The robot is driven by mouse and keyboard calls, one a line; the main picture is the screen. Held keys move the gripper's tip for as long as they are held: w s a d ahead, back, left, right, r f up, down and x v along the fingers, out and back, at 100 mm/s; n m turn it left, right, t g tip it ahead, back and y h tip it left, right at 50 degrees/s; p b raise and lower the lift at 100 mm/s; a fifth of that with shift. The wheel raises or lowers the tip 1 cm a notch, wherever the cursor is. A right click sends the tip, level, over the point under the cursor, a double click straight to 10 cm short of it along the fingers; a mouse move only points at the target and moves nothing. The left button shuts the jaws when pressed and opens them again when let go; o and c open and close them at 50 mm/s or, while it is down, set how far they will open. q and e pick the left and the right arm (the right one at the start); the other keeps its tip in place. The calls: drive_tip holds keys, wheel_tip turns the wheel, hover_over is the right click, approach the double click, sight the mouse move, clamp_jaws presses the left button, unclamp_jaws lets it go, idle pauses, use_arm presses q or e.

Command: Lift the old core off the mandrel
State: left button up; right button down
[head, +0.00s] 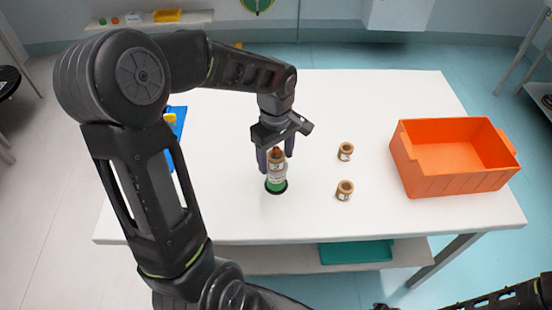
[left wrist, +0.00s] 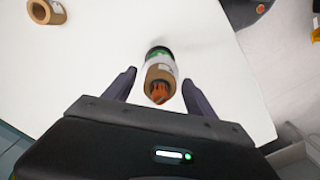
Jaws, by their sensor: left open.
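The mandrel (head: 276,187) stands upright on the white table on a dark round base, with green showing low down. The old core (head: 277,171), a pale-labelled brown tube, sits around it. In the left wrist view the core (left wrist: 160,73) shows its brown ring end with the orange mandrel tip inside. My left gripper (head: 275,158) is above the mandrel, pointing down, with its open fingers on either side of the core's upper part. In the left wrist view gaps show between the fingers (left wrist: 158,83) and the core. My right gripper is out of view.
Two brown cores (head: 346,151) (head: 344,190) stand to the right of the mandrel. An empty orange crate (head: 455,183) is at the table's right side. A blue item (head: 177,135) is partly hidden behind my left arm. A teal tray (head: 356,252) lies on the lower shelf.

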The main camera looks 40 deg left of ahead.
use_arm(q)
drive_tip(key=shift+c, duration=0.4)
drive_tip(key=c, duration=1.3)
